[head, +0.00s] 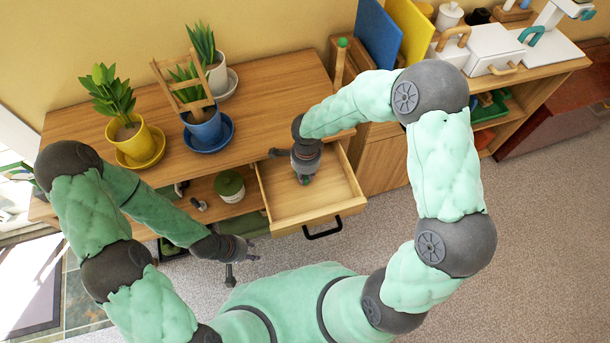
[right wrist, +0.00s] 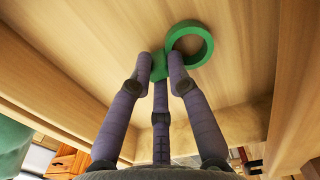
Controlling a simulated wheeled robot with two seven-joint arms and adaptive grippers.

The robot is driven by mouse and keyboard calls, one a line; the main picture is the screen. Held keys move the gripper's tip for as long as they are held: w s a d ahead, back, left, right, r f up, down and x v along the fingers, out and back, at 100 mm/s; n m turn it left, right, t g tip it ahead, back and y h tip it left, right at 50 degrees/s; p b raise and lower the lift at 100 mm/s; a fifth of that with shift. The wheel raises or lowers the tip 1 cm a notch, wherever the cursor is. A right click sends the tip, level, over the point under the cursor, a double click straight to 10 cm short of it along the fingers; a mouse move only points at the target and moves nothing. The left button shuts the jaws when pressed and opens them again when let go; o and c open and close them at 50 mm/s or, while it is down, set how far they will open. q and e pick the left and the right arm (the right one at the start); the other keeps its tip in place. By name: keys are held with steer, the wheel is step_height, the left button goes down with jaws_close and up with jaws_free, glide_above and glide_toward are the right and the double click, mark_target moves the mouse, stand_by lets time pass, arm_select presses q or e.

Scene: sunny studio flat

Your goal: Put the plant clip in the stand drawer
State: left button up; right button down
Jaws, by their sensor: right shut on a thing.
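The plant clip (right wrist: 190,43) is green with a ring-shaped part. My right gripper (right wrist: 162,68) is shut on its narrow end, with the ring sticking out to the right. In the head view the right gripper (head: 305,177) points down inside the stand drawer (head: 335,188), and only a bit of green clip (head: 306,181) shows. The drawer is pulled out, with a black handle and a bare wooden floor. The clip is close over that floor; I cannot tell whether it touches. My left gripper (head: 240,262) is open and empty, low in front of the stand.
The wooden stand (head: 270,88) bears a yellow-potted plant (head: 130,139), a blue-potted plant with a small trellis (head: 205,126) and a white-potted plant (head: 217,75). A cabinet (head: 382,158) stands right of the drawer.

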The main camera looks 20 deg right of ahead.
steer(key=c, duration=1.6)
jaws_free()
steer(key=shift+f, duration=0.15)
steer(key=o, duration=0.4)
steer(key=shift+r, duration=0.55)
step_height(320, 180, up, 11)
steer(key=p, duration=0.4)
steer(key=shift+d+r+p, duration=0.15)
steer(key=shift+p, duration=0.15)
